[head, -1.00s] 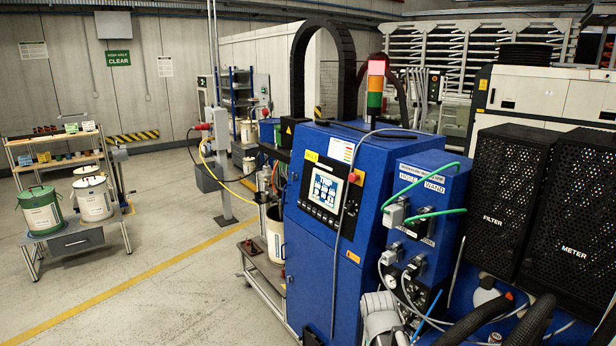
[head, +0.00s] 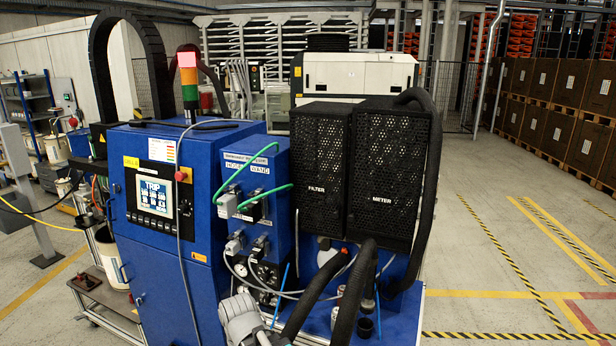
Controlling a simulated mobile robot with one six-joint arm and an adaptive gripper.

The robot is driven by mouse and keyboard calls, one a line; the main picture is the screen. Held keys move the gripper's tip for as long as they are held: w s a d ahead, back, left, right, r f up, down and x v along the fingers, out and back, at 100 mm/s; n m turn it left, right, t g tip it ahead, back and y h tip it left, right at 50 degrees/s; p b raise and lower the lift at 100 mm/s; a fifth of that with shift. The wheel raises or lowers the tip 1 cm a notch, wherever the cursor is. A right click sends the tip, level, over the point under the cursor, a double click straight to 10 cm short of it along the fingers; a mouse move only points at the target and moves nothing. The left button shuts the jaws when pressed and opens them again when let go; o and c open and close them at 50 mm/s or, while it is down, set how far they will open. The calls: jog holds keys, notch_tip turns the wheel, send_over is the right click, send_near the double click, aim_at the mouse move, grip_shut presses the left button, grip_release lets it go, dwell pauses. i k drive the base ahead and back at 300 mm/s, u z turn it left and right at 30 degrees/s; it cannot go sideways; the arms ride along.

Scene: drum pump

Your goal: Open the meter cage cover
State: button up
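The meter cage (head: 388,172) is a black perforated box labelled METER on the right part of the blue machine (head: 160,240). Its cover looks shut. Right beside it on the left stands a similar black cage (head: 319,160) labelled FILTER, also looking closed. A thick black hose curves over the top and down the right side of the meter cage. What is inside the cages is hidden. A grey jointed piece that looks like part of my arm shows at the bottom, left of the cages and below them.
Black hoses (head: 350,300) run in front of and below the cages. Green hoses (head: 262,197) and grey connectors sit left of the FILTER cage. A signal tower (head: 188,80) stands on the machine. The floor (head: 490,260) to the right is open, with yellow markings; stacked brown boxes (head: 560,100) stand beyond.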

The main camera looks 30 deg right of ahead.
aim_at(388, 148)
jog(key=z, duration=1.25)
